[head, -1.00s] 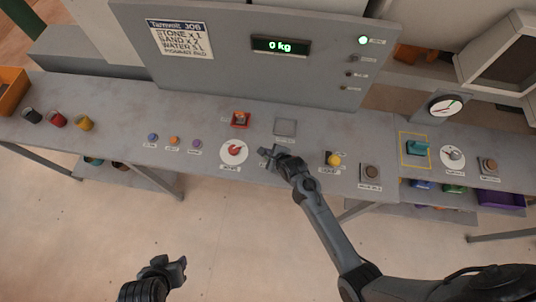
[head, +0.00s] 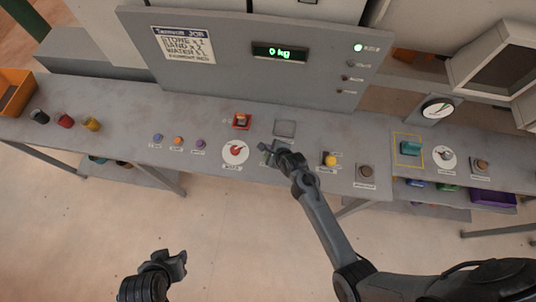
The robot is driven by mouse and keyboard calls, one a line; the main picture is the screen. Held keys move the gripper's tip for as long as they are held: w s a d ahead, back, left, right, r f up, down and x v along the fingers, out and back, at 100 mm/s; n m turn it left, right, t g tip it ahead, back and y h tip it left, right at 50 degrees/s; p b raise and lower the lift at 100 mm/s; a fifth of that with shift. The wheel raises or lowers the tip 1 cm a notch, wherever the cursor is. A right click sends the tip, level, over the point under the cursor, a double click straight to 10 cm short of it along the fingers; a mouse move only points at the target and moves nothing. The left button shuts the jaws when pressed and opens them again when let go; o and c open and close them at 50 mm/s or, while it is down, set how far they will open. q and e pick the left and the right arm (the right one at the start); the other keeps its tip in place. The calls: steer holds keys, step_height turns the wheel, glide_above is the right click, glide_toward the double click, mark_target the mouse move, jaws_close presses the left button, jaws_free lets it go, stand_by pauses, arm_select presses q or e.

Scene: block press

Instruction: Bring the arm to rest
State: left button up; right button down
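My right gripper (head: 269,152) is over the front part of the grey bench, between the red dial (head: 235,152) and the yellow button (head: 330,160). Its fingers are small and dark here, and I cannot tell whether they are apart. I see nothing held in it. My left gripper (head: 178,262) is low in front of the bench, over the floor, with its fingers apart and nothing between them.
The grey bench (head: 300,118) carries a red switch (head: 241,121), several small coloured buttons, a brown button (head: 366,171) and a teal block (head: 410,148). Three cups stand at the left beside an orange bin (head: 14,90). The display (head: 280,51) reads 0 kg. Open floor lies in front.

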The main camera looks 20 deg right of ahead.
steer(key=shift+s, duration=0.1)
steer(key=shift+s+f, duration=0.2)
steer(key=shift+s, duration=0.1)
steer(key=shift+g+h, duration=0.3)
steer(key=shift+g, duration=0.2)
steer(key=s, duration=0.2)
steer(key=s+d+f+p, duration=0.1)
steer(key=s, duration=0.1)
steer(key=s+d+f+p, duration=0.1)
steer(key=s, duration=0.1)
steer(key=shift+s+d+f, duration=0.15)
steer(key=shift+s+f, duration=0.05)
steer(key=s+d+r+n+g+p, duration=0.1)
steer(key=s+r+n+g+p, duration=0.1)
steer(key=s+r+n, duration=0.7)
steer(key=s+d+r+n+g+h+p, duration=0.1)
steer(key=s+d+r+n+g+p, duration=0.1)
steer(key=s+r+n, duration=0.8)
step_height(320, 180, up, 6)
steer(key=n+p, duration=0.1)
steer(key=n, duration=0.6)
steer(key=shift+s+d+r+n, duration=0.15)
steer(key=shift+s+r+n, duration=0.05)
steer(key=shift+n, duration=0.2)
